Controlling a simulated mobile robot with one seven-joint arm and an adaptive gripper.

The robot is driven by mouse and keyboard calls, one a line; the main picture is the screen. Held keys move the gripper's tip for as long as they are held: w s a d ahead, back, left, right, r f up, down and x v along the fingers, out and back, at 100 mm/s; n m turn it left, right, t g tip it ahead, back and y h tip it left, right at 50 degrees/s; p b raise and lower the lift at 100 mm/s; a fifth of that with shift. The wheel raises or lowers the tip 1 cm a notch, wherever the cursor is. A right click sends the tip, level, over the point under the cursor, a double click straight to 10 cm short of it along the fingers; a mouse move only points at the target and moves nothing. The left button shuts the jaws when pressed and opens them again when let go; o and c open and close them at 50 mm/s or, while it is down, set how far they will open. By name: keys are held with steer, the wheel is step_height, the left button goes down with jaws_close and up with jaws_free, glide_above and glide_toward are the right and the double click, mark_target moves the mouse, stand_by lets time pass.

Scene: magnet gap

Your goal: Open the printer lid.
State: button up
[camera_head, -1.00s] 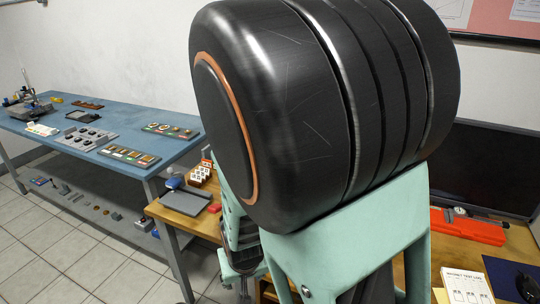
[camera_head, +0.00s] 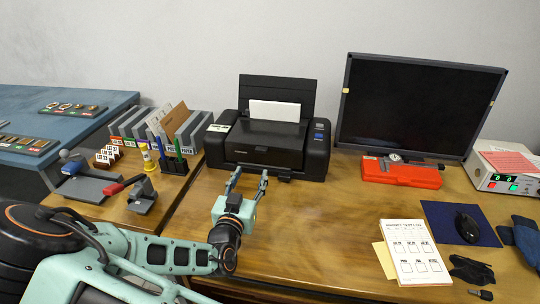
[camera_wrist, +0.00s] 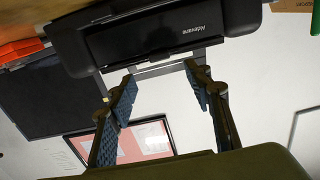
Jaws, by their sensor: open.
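The black printer (camera_head: 318,160) stands on the wooden desk against the wall. Its top lid (camera_head: 268,134) looks flat and closed, and a panel stands upright behind it with white paper (camera_head: 274,110) in front. In the wrist view the printer (camera_wrist: 155,38) shows upside down at the top, with its lettering readable. My gripper (camera_head: 249,178) is open and empty, just in front of the printer's front face. In the wrist view its two fingers (camera_wrist: 160,82) are spread and point toward the printer's front; I cannot tell whether they touch it.
A monitor (camera_head: 420,105) stands right of the printer, with a red case (camera_head: 400,174) before it. File boxes (camera_head: 190,135) and a pen holder (camera_head: 173,163) stand to the left. A notepad (camera_head: 408,250) and mouse (camera_head: 467,225) lie at right. The desk's middle is clear.

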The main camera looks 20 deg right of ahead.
mark_target(261, 151)
steer(key=x, duration=1.1)
steer(key=shift+d+r, duration=0.15)
steer(key=shift+r, duration=0.25)
steer(key=shift+s, duration=0.1)
steer(key=shift+c, duration=0.5)
jaws_close()
